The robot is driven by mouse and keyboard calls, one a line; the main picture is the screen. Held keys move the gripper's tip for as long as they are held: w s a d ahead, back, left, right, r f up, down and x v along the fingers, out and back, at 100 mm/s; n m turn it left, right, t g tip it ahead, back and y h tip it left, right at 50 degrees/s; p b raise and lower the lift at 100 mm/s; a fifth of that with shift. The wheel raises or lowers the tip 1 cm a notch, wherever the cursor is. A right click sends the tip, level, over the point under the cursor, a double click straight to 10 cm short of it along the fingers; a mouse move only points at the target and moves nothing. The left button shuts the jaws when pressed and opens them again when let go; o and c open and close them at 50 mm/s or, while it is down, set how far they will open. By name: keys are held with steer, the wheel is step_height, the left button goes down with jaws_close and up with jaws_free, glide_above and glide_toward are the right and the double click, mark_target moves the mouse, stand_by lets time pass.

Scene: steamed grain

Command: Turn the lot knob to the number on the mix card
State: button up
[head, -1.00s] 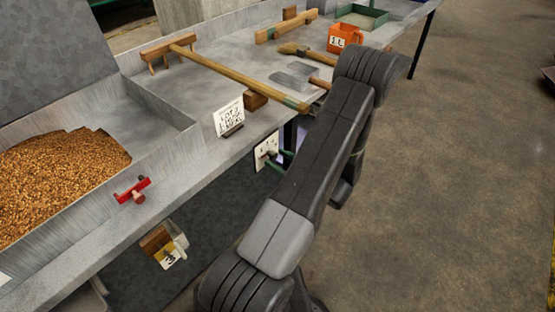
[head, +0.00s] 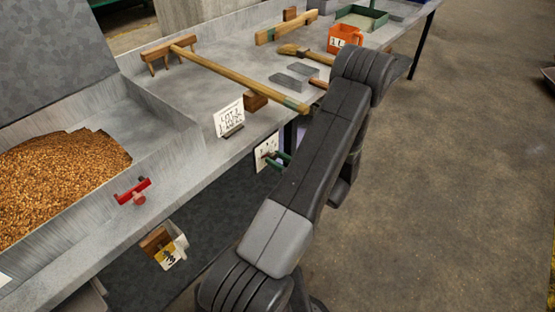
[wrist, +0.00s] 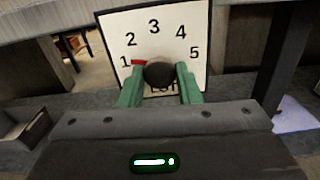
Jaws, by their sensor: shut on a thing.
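The lot knob (wrist: 159,73) is a dark round knob on a white dial plate (wrist: 197,17) numbered 1 to 5 in the wrist view. Its red pointer (wrist: 138,62) points left, by the 1. My gripper (wrist: 159,82) has green fingers on both sides of the knob and is shut on it. In the head view the dial plate (head: 265,152) hangs at the counter's front edge, and my gripper (head: 283,158) reaches it from the right. The mix card (head: 229,117) stands on the counter above; it reads LOT with a small number that looks like 3.
A grain bin (head: 165,150) is at left, with a red valve handle (head: 133,192) on its front.

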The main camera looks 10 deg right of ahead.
steer(key=m+p, duration=0.1)
steer(key=m, duration=0.2)
steer(key=shift+r+m+p, duration=0.1)
steer(key=shift+m+p, duration=0.2)
steer(key=shift+p, duration=0.05)
steer(key=m+p, duration=0.2)
steer(key=m, duration=0.2)
steer(key=shift+m, duration=0.3)
steer(key=m+p, duration=0.1)
steer(key=m, duration=0.2)
steer(key=shift+m+p, duration=0.65)
steer(key=shift+m, duration=1.25)
steer(key=o, duration=1)
steer(key=shift+c, duration=0.2)
